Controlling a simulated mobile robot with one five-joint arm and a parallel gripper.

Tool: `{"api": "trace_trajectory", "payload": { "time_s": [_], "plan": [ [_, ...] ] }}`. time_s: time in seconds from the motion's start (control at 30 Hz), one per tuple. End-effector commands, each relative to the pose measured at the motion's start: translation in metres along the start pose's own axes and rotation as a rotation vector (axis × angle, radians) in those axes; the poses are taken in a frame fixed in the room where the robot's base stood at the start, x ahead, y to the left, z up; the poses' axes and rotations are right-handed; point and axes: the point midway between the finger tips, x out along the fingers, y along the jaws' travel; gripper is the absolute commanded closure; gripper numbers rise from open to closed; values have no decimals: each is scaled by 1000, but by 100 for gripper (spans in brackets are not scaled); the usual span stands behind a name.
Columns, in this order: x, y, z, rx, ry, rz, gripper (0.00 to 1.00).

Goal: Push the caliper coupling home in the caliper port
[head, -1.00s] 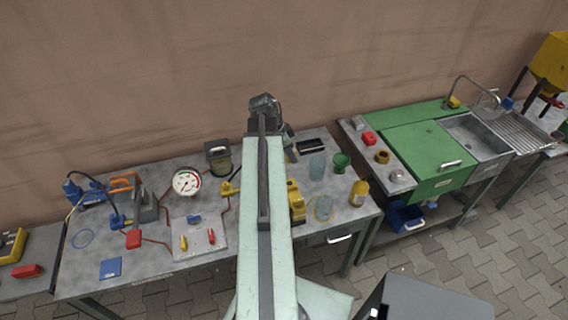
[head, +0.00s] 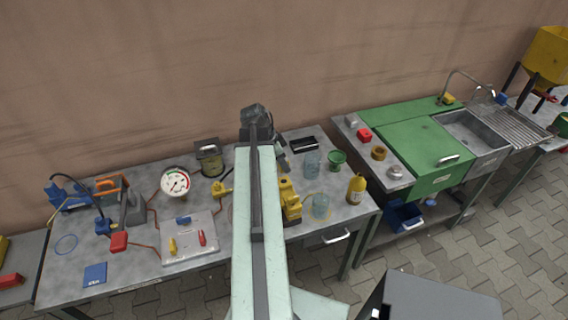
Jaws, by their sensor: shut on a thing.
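My arm rises through the middle of the head view. Its wrist and my gripper (head: 283,163) show only in part, right of the arm over the back of the bench. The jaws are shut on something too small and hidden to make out. A yellow cast block (head: 290,201), perhaps the caliper, stands on the bench just right of my arm and below the gripper in the picture. The arm hides its left side. I cannot make out the caliper port or the coupling, nor whether they touch.
On the bench, left of my arm, are a pressure gauge (head: 175,182), a plate (head: 190,240) with small coloured parts and a red block (head: 119,241). A glass jar (head: 320,206), green funnel (head: 336,159) and yellow bottle (head: 356,189) stand right. A green sink unit (head: 420,150) adjoins.

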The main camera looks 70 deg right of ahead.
Motion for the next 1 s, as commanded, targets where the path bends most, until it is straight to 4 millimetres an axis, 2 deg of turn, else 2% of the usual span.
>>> {"api": "trace_trajectory", "payload": {
  "time_s": [0.5,1.0],
  "plan": [
    [47,0,19,1,0,0,100],
    [48,0,18,2,0,1,100]
  ]
}}
